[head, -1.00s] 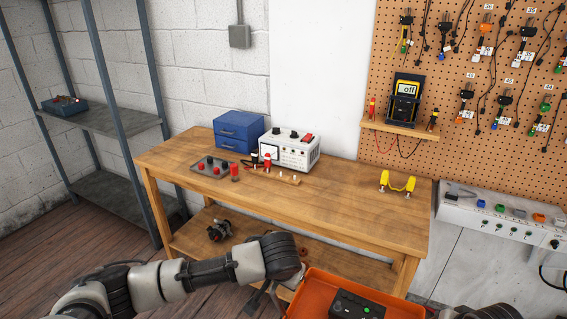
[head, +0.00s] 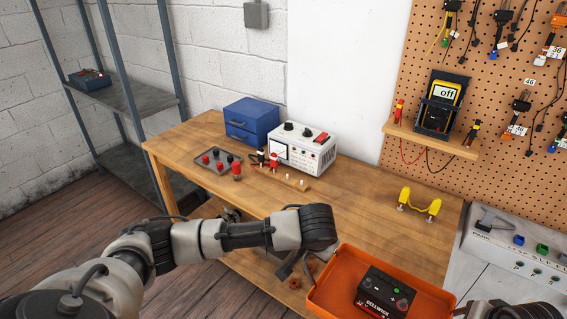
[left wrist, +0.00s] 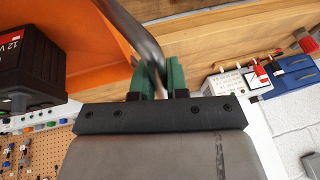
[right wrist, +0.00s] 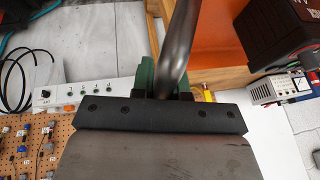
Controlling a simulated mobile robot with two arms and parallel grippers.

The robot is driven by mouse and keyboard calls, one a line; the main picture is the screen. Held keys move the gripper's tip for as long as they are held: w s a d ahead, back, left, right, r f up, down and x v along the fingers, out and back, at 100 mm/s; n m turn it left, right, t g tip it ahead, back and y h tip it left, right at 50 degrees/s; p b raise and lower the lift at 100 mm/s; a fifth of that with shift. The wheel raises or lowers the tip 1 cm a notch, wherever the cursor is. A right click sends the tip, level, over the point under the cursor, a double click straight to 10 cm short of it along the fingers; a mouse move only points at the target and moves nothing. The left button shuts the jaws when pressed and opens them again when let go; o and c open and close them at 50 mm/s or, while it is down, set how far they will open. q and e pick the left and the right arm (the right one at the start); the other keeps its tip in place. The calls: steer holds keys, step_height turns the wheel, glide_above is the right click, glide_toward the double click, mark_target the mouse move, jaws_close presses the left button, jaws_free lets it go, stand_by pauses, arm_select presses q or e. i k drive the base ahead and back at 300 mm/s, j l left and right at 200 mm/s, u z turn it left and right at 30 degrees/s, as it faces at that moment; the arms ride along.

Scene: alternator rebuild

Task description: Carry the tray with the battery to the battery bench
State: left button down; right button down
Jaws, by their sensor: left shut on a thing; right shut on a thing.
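The orange tray (head: 336,272) is at the bottom right of the head view, in front of the wooden bench (head: 370,220). A black and red battery (head: 385,292) sits in it and also shows in the left wrist view (left wrist: 32,62). My left gripper (left wrist: 158,78) is shut on a grey metal bar handle (left wrist: 140,32) at one side of the tray. My right gripper (right wrist: 168,80) is shut on a similar bar (right wrist: 180,45) at the other side. In the head view my right gripper is cut off at the bottom edge.
The bench holds a blue drawer box (head: 251,123), a white power unit (head: 302,148), a grey tray of terminals (head: 217,160) and a yellow handled piece (head: 419,204). Its front right top is clear. A metal shelf (head: 125,110) stands left; a pegboard (head: 490,90) hangs right.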

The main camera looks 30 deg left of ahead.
mark_target(370, 226)
steer(key=i+j, duration=0.3)
steer(key=i, duration=0.15)
steer(key=i+j, duration=0.25)
steer(key=i, duration=0.2)
